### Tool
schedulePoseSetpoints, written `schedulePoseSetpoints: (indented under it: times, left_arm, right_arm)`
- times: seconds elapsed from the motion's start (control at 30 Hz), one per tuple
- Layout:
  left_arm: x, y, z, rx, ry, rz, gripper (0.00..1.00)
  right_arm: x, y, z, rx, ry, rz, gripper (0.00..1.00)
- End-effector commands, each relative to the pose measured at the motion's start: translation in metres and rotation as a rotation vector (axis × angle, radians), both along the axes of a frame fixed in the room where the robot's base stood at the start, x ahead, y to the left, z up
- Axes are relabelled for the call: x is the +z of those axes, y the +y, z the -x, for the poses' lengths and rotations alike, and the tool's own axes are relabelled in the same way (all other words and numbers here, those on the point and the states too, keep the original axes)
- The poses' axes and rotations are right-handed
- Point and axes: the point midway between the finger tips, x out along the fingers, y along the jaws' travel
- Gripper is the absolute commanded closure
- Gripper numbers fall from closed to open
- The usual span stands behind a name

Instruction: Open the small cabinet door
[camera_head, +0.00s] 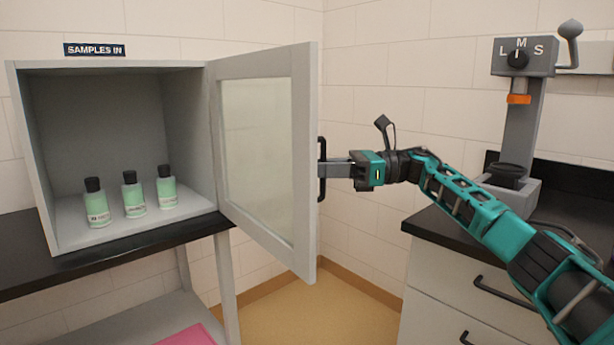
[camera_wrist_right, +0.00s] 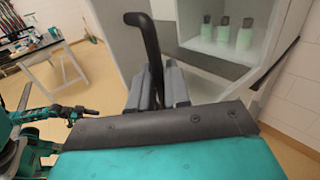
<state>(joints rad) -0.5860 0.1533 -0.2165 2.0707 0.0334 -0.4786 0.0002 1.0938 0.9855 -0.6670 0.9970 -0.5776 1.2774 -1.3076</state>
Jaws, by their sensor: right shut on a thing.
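The small cabinet (camera_head: 125,67) stands on a dark counter at the left with its interior exposed. Its glass-paned door (camera_head: 305,160) is swung wide open to the right. A black bar handle (camera_head: 321,168) is on the door's outer face. My right gripper (camera_head: 325,169) is shut on the handle. In the right wrist view the handle (camera_wrist_right: 148,40) rises from between the grey fingers of the gripper (camera_wrist_right: 158,85).
Several-sided free space lies beyond the door's edge. Three green bottles (camera_head: 133,195) stand inside the cabinet under a "SAMPLES IN" sign (camera_head: 94,50). A grey device with a lever (camera_head: 523,100) stands on the right counter, above drawers (camera_head: 450,285). Floor shows between the counters.

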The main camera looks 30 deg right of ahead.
Motion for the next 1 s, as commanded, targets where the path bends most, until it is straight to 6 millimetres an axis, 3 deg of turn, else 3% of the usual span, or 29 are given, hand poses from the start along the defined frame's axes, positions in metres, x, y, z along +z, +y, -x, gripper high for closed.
schedulePoseSetpoints:
  times: [0.57, 0.6, 0.73, 1.0]
  left_arm:
    - [-0.0055, 0.0011, 0.0035, 0.002, 0.009, -0.001, 0.57]
    - [-0.0056, 0.0011, 0.0036, 0.002, 0.009, -0.001, 0.57]
    - [-0.0056, 0.0011, 0.0036, 0.003, 0.009, -0.002, 0.57]
    - [-0.0057, 0.0010, 0.0035, 0.003, 0.009, -0.001, 0.57]
  right_arm:
    - [0.0012, -0.0090, -0.0012, -0.012, -0.001, -0.003, 1.00]
    - [0.0012, -0.0090, -0.0012, -0.011, -0.001, -0.003, 0.81]
    - [0.0010, -0.0089, -0.0009, -0.010, -0.001, -0.002, 0.69]
    - [0.0005, -0.0095, -0.0002, -0.009, 0.000, -0.001, 0.68]
